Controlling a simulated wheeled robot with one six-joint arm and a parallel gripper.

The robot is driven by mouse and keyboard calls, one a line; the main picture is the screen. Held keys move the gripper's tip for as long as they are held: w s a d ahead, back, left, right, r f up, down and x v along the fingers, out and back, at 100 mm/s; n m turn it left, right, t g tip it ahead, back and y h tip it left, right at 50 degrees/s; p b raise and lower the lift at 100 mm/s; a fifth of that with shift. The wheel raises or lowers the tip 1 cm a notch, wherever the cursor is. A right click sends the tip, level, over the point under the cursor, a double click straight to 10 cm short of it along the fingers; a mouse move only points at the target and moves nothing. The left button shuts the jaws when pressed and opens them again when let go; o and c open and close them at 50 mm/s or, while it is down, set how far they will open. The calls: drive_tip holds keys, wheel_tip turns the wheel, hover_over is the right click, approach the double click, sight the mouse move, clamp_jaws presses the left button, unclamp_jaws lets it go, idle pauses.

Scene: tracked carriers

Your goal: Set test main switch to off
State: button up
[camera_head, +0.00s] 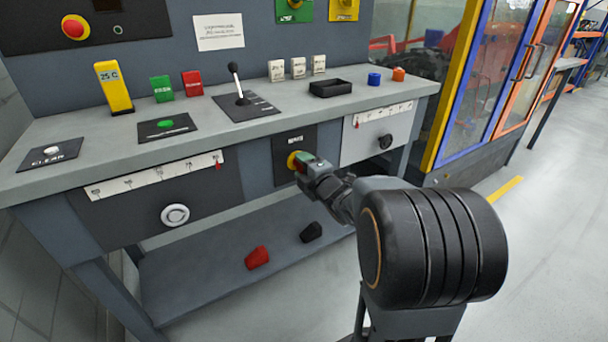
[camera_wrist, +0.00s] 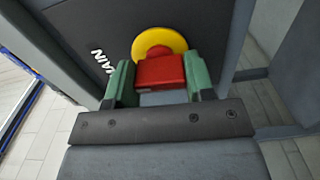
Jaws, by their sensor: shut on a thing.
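The main switch is a red knob (camera_wrist: 160,70) on a yellow round plate (camera_wrist: 158,41), set in a dark panel (camera_wrist: 90,25) lettered "MAIN" in the wrist view. In the head view the yellow plate (camera_head: 292,161) shows on the front of the bench, right of centre. My gripper (camera_head: 304,162) is at the switch there, and its green fingers (camera_wrist: 159,82) stand on both sides of the red knob in the wrist view, shut on it. In the wrist view the knob's long edge lies nearly level in the picture. The off mark cannot be read.
The bench top (camera_head: 210,115) above carries a lever (camera_head: 238,85), a black tray (camera_head: 330,88), a yellow meter (camera_head: 114,88) and several small blocks. A dial drawer (camera_head: 175,215) is to the left. A red piece (camera_head: 257,257) and a black piece (camera_head: 311,232) lie on the lower shelf. Open floor is at right.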

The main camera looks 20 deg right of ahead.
drive_tip(key=shift+n, duration=0.3)
drive_tip(key=o, duration=0.9)
